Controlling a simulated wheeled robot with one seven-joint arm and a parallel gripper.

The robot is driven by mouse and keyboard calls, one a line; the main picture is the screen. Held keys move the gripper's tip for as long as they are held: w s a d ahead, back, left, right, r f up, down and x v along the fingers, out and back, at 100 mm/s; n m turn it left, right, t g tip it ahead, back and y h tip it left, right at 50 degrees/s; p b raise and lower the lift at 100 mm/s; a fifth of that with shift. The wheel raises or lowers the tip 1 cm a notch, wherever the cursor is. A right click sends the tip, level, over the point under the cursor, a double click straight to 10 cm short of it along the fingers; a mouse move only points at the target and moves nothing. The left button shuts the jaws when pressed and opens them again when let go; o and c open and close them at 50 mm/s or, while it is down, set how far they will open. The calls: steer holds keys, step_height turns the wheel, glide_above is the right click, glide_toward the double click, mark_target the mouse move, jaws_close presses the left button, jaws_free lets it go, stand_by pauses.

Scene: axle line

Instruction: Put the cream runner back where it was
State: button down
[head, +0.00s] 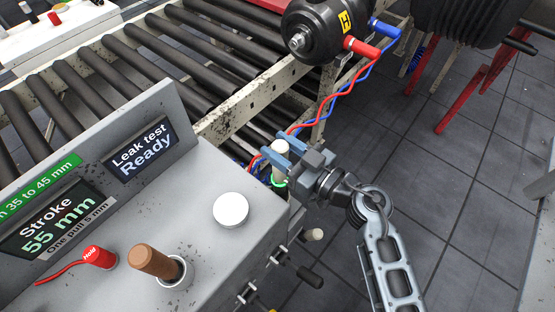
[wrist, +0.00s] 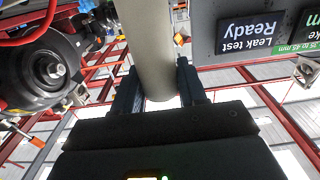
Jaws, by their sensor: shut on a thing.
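The cream runner (head: 279,148) is an upright, pale round post at the right edge of the grey bench. My gripper (head: 281,154) is shut on it, with blue-grey fingers on both sides. In the wrist view the runner (wrist: 148,45) stands as a thick pale cylinder between the fingers. A green ring (head: 279,183) shows just below the fingers. The runner's lower end is partly hidden, so I cannot tell how it is seated.
The bench (head: 205,255) carries a white round disc (head: 231,209), a brown handle (head: 153,262), a red "Hold" piece (head: 99,257) and a display (head: 50,225) reading "Stroke 55 mm". A sign (head: 140,150) reads "Leak test Ready". A roller conveyor (head: 140,75) lies behind; open floor (head: 420,190) is right.

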steer(key=shift+a+f, duration=0.25)
steer(key=shift+a, duration=0.05)
steer(key=shift+f+b, duration=0.75)
steer(key=shift+f, duration=1.15)
steer(key=c, duration=0.6)
jaws_free()
steer(key=shift+f, duration=0.15)
steer(key=v, duration=1.2)
steer(key=shift+s, duration=0.1)
